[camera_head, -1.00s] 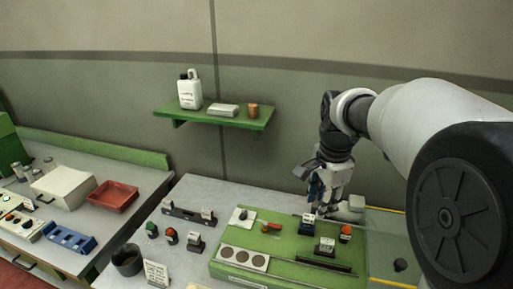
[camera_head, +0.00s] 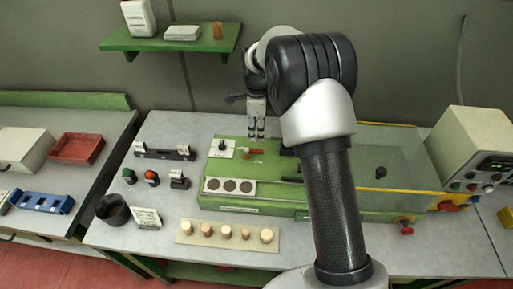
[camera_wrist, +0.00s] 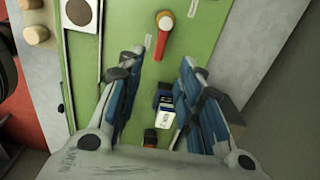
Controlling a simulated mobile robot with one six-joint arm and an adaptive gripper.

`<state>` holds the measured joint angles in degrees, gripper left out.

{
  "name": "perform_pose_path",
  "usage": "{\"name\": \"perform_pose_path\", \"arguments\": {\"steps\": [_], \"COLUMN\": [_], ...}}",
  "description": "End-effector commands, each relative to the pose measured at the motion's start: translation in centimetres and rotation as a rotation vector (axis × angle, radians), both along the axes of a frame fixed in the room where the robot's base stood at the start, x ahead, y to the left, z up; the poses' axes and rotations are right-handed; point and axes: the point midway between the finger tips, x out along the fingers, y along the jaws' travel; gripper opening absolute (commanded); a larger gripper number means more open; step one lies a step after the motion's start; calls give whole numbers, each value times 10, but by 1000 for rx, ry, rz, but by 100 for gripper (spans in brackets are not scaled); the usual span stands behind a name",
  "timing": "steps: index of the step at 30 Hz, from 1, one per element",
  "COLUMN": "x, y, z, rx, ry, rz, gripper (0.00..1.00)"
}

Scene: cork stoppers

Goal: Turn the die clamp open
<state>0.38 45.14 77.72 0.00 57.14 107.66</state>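A red-handled lever (camera_head: 256,151), which looks like the die clamp, lies on the green machine bed (camera_head: 221,150). My gripper (camera_head: 257,133) hangs just behind the lever in the head view. In the wrist view my gripper (camera_wrist: 160,75) has its blue-padded fingers apart with nothing held between them. The lever lies beyond the fingertips and appears untouched. A small blue-and-white block (camera_wrist: 165,112) shows below, between the fingers.
A plate with dark round holes (camera_head: 229,186) lies on the bed beside the lever. A board with several corks (camera_head: 228,245) lies in front. A dark cup (camera_head: 112,209) and switches stand at left. A control box (camera_head: 474,150) stands at right. My arm hides part of the bed.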

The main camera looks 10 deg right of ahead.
Motion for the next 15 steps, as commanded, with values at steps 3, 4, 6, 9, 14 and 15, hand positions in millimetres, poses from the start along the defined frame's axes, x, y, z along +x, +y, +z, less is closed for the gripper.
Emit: {"name": "perform_pose_path", "arguments": {"steps": [3, 4, 6, 9, 14, 15], "x": [-1, -1, -1, -1, 0, 0], "y": [0, 0, 0, 0, 0, 0], "z": [-30, -36, -50, -65, -82, -84], "rx": [0, 1, 0, 0, 0, 0], "ry": [5, 5, 4, 2, 1, 1], "rz": [1, 1, 1, 1, 1, 1], "gripper": [33, 33, 33, 33, 33, 33]}}
